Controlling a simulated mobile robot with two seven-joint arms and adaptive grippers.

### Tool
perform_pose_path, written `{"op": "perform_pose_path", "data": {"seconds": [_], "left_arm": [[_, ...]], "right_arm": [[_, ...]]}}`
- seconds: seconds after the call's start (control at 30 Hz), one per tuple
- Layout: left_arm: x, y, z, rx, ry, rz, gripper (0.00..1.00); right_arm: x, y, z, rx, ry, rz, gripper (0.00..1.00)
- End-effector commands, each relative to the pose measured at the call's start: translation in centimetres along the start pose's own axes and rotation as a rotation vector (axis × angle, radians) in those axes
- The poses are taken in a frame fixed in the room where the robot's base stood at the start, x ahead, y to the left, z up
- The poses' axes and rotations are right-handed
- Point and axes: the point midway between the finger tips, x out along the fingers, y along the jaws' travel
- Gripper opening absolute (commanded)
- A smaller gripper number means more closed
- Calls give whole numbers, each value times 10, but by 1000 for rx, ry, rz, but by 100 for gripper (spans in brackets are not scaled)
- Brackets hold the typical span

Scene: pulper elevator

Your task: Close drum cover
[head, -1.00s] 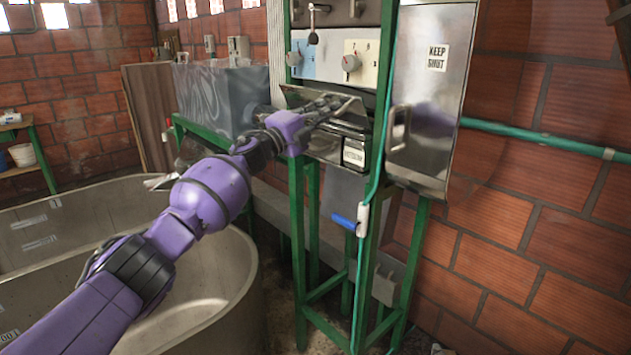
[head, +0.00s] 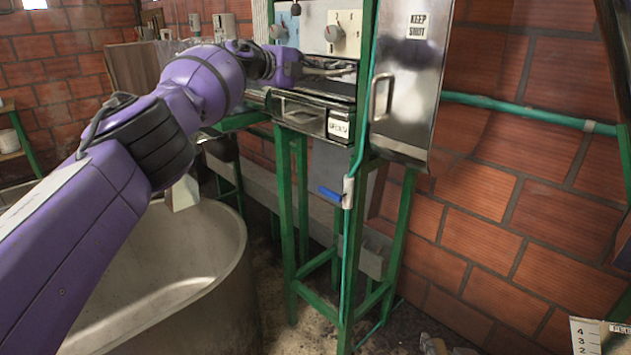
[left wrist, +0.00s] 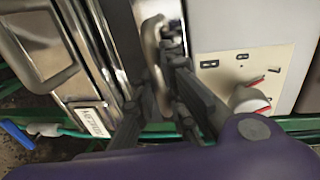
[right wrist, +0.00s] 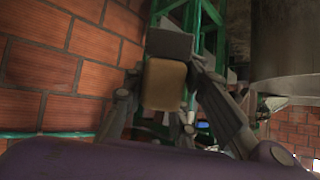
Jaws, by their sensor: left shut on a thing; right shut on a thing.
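The pulper's drum cover seems to be the shiny metal panel (head: 330,92) on the green stand, under the dial panel; my left arm partly hides it. My left gripper (head: 335,70) reaches in from the left, just above its upper edge. In the left wrist view my left gripper (left wrist: 165,75) is shut on a pale, rounded piece (left wrist: 152,40), seemingly part of the cover; its exact outline is blurred. My right gripper (right wrist: 160,115) shows only in the right wrist view, shut on a tan block (right wrist: 165,85) with a grey top.
A steel door (head: 405,85) marked "KEEP SHUT" hangs to the right of the cover. A dial panel (head: 335,30) is above it. A large tub (head: 225,270) stands at the lower left; a brick wall is behind.

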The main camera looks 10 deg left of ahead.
Motion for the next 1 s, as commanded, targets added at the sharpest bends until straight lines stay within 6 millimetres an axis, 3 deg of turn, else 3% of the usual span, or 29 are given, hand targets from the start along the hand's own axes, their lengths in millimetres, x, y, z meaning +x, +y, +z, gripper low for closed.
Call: {"op": "perform_pose_path", "data": {"seconds": [0.03, 0.53, 0.57, 0.7, 1.0], "left_arm": [[4, 1, -8, 10, 15, 10, 0], [5, 2, -9, 10, 18, 20, 0], [5, 2, -9, 10, 18, 20, 15], [5, 2, -9, 7, 18, 18, 30], [2, 1, -5, 4, 10, 15, 30]], "right_arm": [[0, 0, 0, 0, 0, 0, 5], [0, 0, 1, 0, 0, 0, 5], [0, 0, 1, 0, 0, 0, 5], [0, 0, 1, 0, 0, 0, 5], [0, 0, 0, 0, 0, 0, 5]]}}
